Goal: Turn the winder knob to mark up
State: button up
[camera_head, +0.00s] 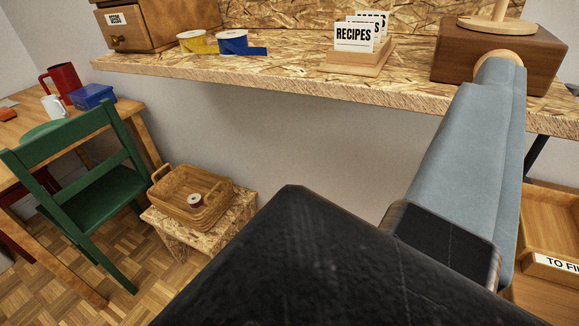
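The winder is a dark brown wooden box (450,62) at the upper right on the chipboard shelf, with a pale round wooden base and post (496,22) on top. Its pale round knob (499,54) is on the front face; only its upper edge shows. My grey-blue gripper (497,76) reaches up from the lower right, with its tip in front of the knob and hiding most of it. I cannot tell whether it touches the knob, or whether the fingers are open or shut. No mark on the knob is visible.
The shelf (270,68) holds a recipe card stand (360,58), blue (233,43) and yellow (195,42) ribbon rolls and a wooden drawer box (150,22). A tray labelled "TO FI…" (540,235) is at lower right. A green chair (95,190) and basket (190,205) stand left.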

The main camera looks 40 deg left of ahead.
jog(key=s+r+h, duration=0.1)
jog(key=s, duration=0.5)
jog(key=shift+s+a+r, duration=0.2)
jog(key=shift+a, duration=0.2)
jog(key=s+a+n+g, duration=0.1)
jog(key=s+a, duration=0.1)
jog(key=s, duration=0.5)
jog(key=shift+s+a+f+y, duration=0.2)
jog(key=shift+s+y, duration=0.05)
jog(key=shift+y, duration=0.05)
dwell(0.7)
